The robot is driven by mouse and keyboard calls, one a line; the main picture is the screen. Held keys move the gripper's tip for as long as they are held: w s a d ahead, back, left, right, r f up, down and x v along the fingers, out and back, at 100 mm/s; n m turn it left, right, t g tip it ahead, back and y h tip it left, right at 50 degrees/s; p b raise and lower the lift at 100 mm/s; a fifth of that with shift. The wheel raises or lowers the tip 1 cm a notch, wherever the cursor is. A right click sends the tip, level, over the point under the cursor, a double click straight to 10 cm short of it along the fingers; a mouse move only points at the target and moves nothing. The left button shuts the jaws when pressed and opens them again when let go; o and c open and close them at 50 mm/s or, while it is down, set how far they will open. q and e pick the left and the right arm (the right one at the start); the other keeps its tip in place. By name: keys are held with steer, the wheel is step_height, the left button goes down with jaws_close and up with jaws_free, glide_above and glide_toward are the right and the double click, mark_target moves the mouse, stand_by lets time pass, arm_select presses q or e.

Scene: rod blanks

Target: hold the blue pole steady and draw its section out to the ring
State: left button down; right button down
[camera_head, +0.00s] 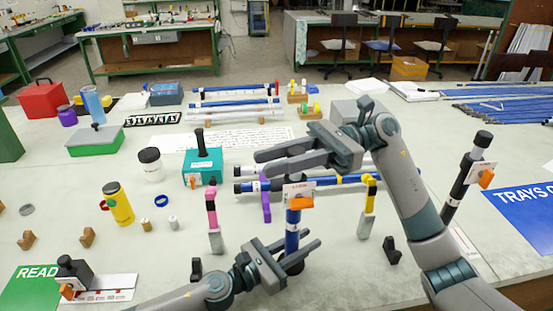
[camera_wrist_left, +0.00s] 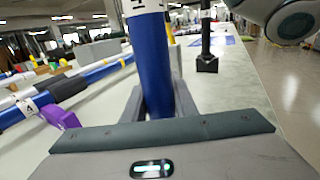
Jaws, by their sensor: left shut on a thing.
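The blue pole (camera_head: 291,233) stands upright near the front middle of the table, with a white printed label (camera_head: 299,188) and an orange clamp lever (camera_head: 301,203) on its upper part. My left gripper (camera_head: 304,250) is shut on the lower blue tube, low above the table. In the left wrist view the blue pole (camera_wrist_left: 156,65) rises between the two fingers, with a white marked band (camera_wrist_left: 142,8) at the top edge. My right gripper (camera_head: 263,163) is open and empty, above and left of the pole's top. I cannot make out a ring on the pole's section.
A pink-topped stand (camera_head: 212,218) and a yellow-topped stand (camera_head: 368,208) flank the pole. A black pole (camera_head: 461,185) with an orange lever stands at right. Blue rods (camera_head: 330,182) lie behind on a purple support (camera_head: 265,200). A yellow bottle (camera_head: 118,204) stands left.

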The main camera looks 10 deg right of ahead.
step_height(320, 180, up, 12)
stand_by(0.5)
steer(key=c, duration=1.4)
jaws_free()
steer(key=shift+c, duration=0.2)
steer(key=shift+d, duration=0.1)
steer(key=v, duration=1.2)
arm_select(q)
steer(key=c, duration=1.4)
jaws_free()
steer(key=shift+o, duration=0.2)
